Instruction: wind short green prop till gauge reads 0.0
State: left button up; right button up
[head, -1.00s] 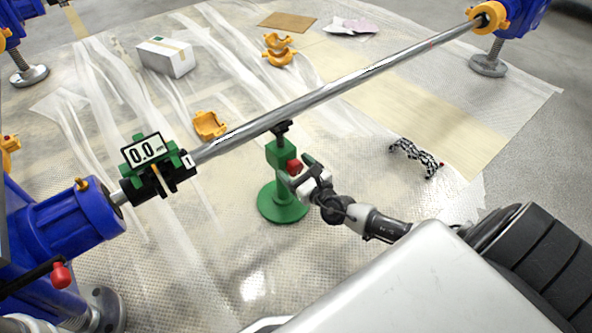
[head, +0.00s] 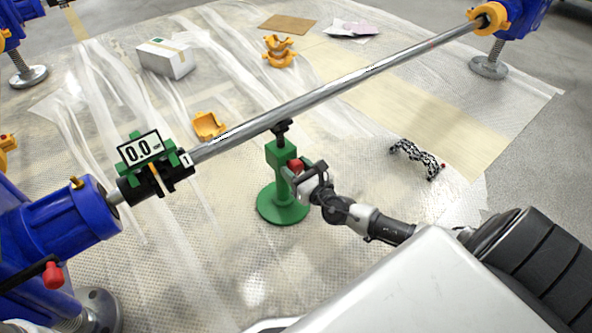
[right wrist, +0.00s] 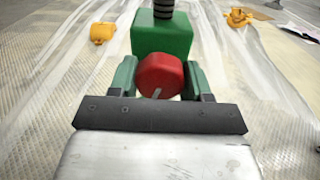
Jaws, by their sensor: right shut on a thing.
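The short green prop (head: 282,190) stands upright on its round base under the long steel shaft (head: 330,92). Its dark top is at the underside of the shaft; I cannot tell whether they touch. Its red knob (right wrist: 160,76) faces my right wrist camera. My right gripper (head: 301,172) is shut on the knob, with a green finger on each side of it in the right wrist view (right wrist: 159,82). The gauge (head: 142,149) on the shaft's left end shows 0.0. My left gripper is not in view.
Blue stands hold the shaft at the left (head: 62,222) and far right (head: 518,18). Yellow clamp pieces (head: 208,125), a white box (head: 166,58) and a black-and-white chain-like item (head: 415,157) lie on the plastic-covered floor. Floor around the prop's base is clear.

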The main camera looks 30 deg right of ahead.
jog(key=o, duration=0.9)
jog(key=s+p, duration=0.1)
jog(key=s, duration=0.2)
jog(key=s+p, duration=0.1)
jog(key=s, duration=0.3)
jog(key=s+p, duration=0.1)
jog(key=s, duration=0.2)
jog(key=shift+s+d+p, duration=0.3)
jog(key=shift+s+d, duration=0.1)
dwell(0.9)
